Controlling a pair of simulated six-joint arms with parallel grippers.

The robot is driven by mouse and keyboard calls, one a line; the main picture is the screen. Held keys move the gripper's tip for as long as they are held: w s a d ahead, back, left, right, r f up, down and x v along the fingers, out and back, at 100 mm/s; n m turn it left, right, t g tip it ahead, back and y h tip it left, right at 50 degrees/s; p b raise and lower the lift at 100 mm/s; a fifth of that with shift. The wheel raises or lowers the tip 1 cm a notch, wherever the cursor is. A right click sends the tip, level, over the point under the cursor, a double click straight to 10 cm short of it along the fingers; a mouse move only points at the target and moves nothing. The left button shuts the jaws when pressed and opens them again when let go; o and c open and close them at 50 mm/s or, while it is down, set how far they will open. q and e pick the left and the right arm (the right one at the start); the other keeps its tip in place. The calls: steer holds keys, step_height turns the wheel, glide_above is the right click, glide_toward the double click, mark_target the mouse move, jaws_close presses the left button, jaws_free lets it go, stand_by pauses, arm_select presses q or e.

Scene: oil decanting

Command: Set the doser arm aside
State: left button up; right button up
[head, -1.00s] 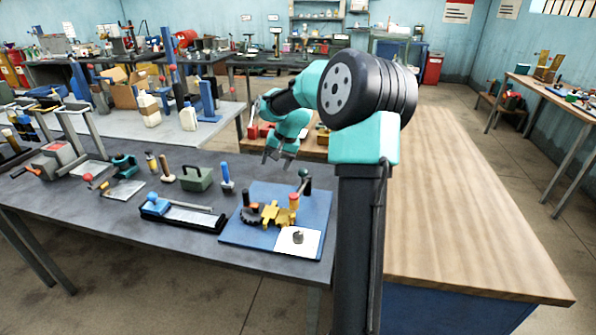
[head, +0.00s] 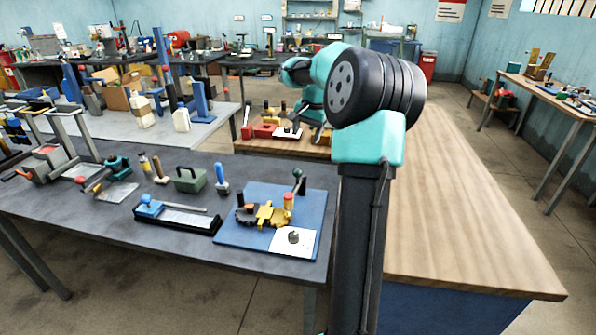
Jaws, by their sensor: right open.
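My right arm stands large in the middle. Its gripper (head: 322,136) is at the right of the low wooden bench top, largely hidden behind my own arm; it is open and I see nothing held in it. I cannot tell which piece is the doser arm. My left gripper is out of view.
The low wooden bench (head: 255,146) holds red blocks (head: 265,130) and a white plate (head: 287,133). A blue-knobbed tray (head: 175,217), a green box (head: 190,179) and hand tools stand left of the blue board. The wooden counter (head: 460,220) at right is clear.

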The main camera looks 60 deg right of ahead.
mark_target(298, 170)
steer(key=w+f, duration=0.1)
steer(key=f, duration=0.4)
steer(key=w+f, duration=0.1)
steer(key=f, duration=0.4)
steer(key=w+f, duration=0.1)
steer(key=f, duration=0.4)
steer(key=shift+a, duration=0.2)
steer(key=shift+c, duration=0.3)
jaws_close()
